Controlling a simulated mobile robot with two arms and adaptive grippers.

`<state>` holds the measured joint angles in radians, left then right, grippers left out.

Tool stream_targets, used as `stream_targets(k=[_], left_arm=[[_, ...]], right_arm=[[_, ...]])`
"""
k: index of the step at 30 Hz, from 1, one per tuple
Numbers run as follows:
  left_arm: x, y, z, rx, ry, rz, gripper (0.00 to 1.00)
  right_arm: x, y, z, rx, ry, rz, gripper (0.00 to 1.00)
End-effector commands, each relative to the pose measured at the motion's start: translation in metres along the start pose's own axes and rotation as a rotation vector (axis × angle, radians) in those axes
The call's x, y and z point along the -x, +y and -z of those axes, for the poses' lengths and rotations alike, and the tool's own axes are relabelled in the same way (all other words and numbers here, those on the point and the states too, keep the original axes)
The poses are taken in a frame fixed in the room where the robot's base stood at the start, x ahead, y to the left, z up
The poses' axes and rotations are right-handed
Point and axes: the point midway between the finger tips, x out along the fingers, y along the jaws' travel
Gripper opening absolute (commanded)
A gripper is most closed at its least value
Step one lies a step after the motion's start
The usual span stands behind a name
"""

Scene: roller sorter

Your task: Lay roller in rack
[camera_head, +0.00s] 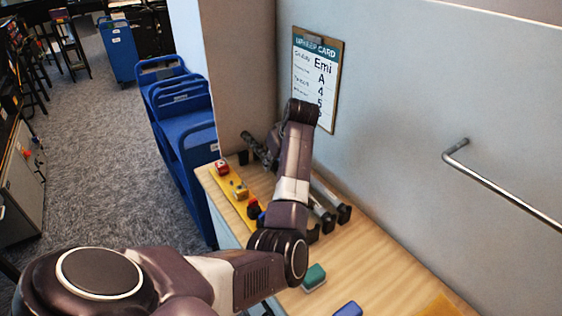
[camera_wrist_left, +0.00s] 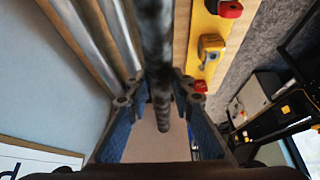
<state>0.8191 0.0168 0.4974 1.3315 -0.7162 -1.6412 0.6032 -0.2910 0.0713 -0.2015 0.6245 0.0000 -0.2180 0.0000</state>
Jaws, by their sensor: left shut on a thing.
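My left gripper (camera_head: 262,150) is at the far end of the wooden counter, mostly hidden behind my own forearm in the head view. In the left wrist view its fingers (camera_wrist_left: 157,93) are shut on a dark mottled roller (camera_wrist_left: 157,45), which runs lengthwise away between them. The rack's black end holders (camera_head: 343,213) stand on the counter by the wall, with silver rollers (camera_head: 322,212) between them. Two silver rollers (camera_wrist_left: 92,40) also show to the left of the held roller in the wrist view. The held roller looks apart from them. My right gripper is not in view.
A yellow strip (camera_head: 232,190) with red and yellow controls lies along the counter's left edge. A green block (camera_head: 314,277) and a blue block (camera_head: 348,308) lie nearer. The wall carries a clipboard (camera_head: 316,75) and a metal rail (camera_head: 505,188). Blue carts (camera_head: 185,125) stand left.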

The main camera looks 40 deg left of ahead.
Motion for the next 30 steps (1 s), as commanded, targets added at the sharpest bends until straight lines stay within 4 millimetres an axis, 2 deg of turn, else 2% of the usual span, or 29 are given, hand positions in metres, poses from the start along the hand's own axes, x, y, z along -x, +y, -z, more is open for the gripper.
stream_targets(k=[6,15,24,30], left_arm=[[-0.005,-0.003,-0.007,0.036,0.006,0.017,0.0],[-0.017,-0.003,-0.014,0.035,0.007,0.017,0.0],[-0.035,-0.003,-0.024,0.034,0.007,0.016,0.0],[-0.041,-0.003,-0.028,0.034,0.007,0.016,0.0]], right_arm=[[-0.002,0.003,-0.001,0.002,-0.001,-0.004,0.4],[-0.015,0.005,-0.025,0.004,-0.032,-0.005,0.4],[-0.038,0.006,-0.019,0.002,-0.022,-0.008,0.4],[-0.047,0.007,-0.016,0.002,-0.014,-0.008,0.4]])
